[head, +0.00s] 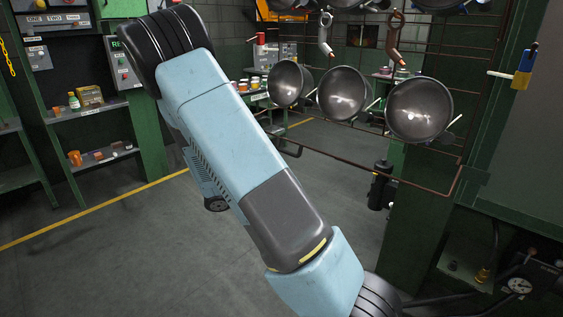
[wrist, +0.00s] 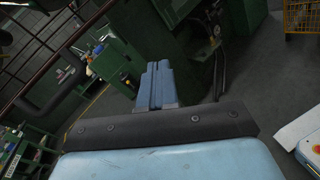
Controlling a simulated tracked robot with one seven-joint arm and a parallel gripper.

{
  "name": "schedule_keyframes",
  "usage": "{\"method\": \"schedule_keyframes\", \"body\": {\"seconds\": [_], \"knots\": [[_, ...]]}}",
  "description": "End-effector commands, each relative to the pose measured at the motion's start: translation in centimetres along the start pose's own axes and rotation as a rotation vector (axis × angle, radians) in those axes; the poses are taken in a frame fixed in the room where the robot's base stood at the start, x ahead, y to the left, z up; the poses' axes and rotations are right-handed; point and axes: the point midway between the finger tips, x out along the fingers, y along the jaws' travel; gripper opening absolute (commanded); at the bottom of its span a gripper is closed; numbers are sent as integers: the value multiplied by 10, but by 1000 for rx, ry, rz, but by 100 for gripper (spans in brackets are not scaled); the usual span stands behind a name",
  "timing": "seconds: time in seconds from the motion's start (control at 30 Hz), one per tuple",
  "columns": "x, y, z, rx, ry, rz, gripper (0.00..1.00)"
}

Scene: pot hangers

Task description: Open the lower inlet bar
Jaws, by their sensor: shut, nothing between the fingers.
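A dark bar with a bent end (head: 287,146) sticks out at the left end of the lower rack rail in the head view; it looks like the lower inlet bar, though I cannot be sure. A dark looped bar (wrist: 55,98) at the left of the wrist view seems to be the same one. My gripper (wrist: 157,66) shows in the wrist view with its blue fingers together and nothing between them. It is apart from the bar, which lies to its left. In the head view my gripper cannot be made out.
Dark round pots (head: 420,110) hang on the rusty wire rack (head: 460,187), with hooks above. A green post (head: 412,215) stands at the right. Shelves (head: 95,110) line the left. The grey floor (head: 130,255) is clear. A yellow crate (wrist: 302,16) shows in the wrist view.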

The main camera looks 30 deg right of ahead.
Motion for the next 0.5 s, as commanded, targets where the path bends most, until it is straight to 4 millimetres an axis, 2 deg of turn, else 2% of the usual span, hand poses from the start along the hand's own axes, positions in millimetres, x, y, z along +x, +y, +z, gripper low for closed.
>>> {"method": "schedule_keyframes", "body": {"seconds": [0.27, 0.5], "knots": [[-15, 23, -41, -118, -206, 276, 0], [-36, 39, -76, -200, -364, 515, 0]]}}
